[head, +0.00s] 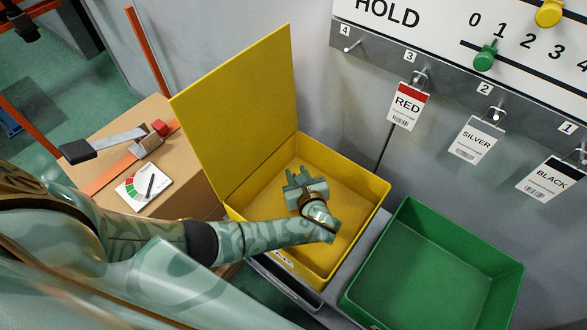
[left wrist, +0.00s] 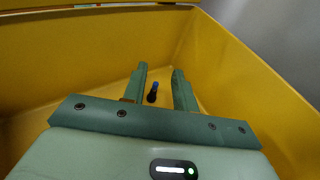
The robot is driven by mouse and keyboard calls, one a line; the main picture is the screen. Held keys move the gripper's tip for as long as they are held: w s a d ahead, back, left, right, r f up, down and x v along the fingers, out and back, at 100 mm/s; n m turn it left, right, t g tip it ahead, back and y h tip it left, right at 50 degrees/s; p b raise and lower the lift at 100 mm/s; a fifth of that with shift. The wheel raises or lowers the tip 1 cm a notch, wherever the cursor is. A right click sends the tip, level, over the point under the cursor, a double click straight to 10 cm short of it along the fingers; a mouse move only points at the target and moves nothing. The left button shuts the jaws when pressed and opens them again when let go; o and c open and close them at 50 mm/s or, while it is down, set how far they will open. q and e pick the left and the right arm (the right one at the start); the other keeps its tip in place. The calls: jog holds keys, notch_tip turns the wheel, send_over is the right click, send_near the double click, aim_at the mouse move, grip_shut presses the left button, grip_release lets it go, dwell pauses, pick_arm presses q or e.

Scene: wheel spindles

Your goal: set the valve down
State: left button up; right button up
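The valve (left wrist: 153,92) is a small dark stem with a blue cap. In the left wrist view it shows between and beyond the fingers of my left gripper (left wrist: 160,69), with a gap to each finger. I cannot tell whether it rests on the bin floor. In the head view my left gripper (head: 299,174) is open inside the yellow bin (head: 363,196); I cannot make out the valve there. My right gripper is not in view.
The yellow bin's lid (head: 240,105) stands open at its back left. An empty green bin (head: 432,265) is to the right. A cardboard box (head: 190,182) with a strap tool and gauge card is at left. Tagged hooks (head: 417,79) line the wall rail.

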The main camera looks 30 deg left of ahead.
pick_arm(q)
jog(key=p+v, duration=0.1)
jog(key=v, duration=0.4)
jog(key=shift+s+r+p, duration=0.1)
jog(key=shift+r+p, duration=0.05)
jog(key=shift+p, duration=0.2)
